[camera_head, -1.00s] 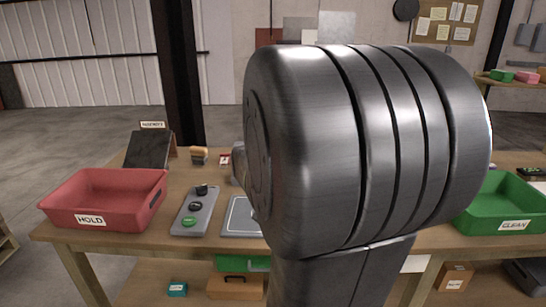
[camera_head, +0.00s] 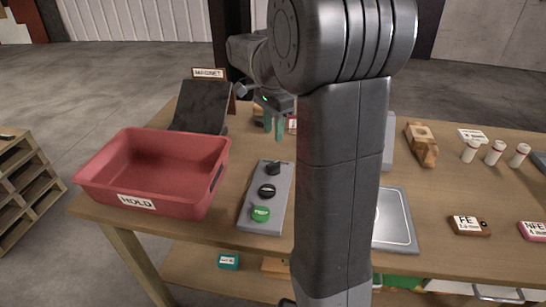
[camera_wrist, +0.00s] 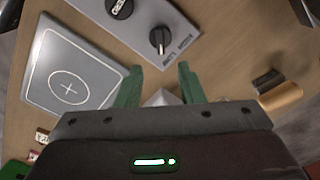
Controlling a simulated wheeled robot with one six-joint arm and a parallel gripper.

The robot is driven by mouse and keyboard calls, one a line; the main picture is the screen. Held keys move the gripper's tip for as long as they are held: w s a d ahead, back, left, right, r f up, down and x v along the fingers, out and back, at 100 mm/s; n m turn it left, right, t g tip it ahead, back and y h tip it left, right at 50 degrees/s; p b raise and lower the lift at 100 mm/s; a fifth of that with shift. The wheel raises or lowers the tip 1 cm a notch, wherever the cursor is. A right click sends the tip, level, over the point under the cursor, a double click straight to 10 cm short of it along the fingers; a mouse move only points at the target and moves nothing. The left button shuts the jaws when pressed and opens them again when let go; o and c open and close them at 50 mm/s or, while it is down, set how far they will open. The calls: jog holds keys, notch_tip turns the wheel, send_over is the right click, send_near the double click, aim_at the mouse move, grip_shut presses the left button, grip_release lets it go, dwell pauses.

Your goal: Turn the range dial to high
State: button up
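A grey control panel (camera_head: 252,222) lies on the table beside the red bin. It carries a green button (camera_head: 261,214), a black knob (camera_head: 267,191) in the middle and a black dial (camera_head: 273,167) at the far end. The middle knob (camera_wrist: 120,8) is at the top edge. My gripper (camera_head: 273,127) is above the table beyond the panel's far end. Its green fingers (camera_wrist: 160,68) are open and empty, apart from the dial.
The red HOLD bin (camera_head: 137,203) stands left of the panel, with a dark sloped MAGNET board (camera_head: 200,108) behind it. A grey plate (camera_head: 408,243), partly hidden by my arm, is to the right. A wooden block (camera_head: 422,145), several white-capped vials and labelled tags stand farther right.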

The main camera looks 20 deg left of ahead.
aim_at(273, 163)
notch_tip(273, 163, down, 11)
jog(key=shift+b, duration=0.3)
grip_shut()
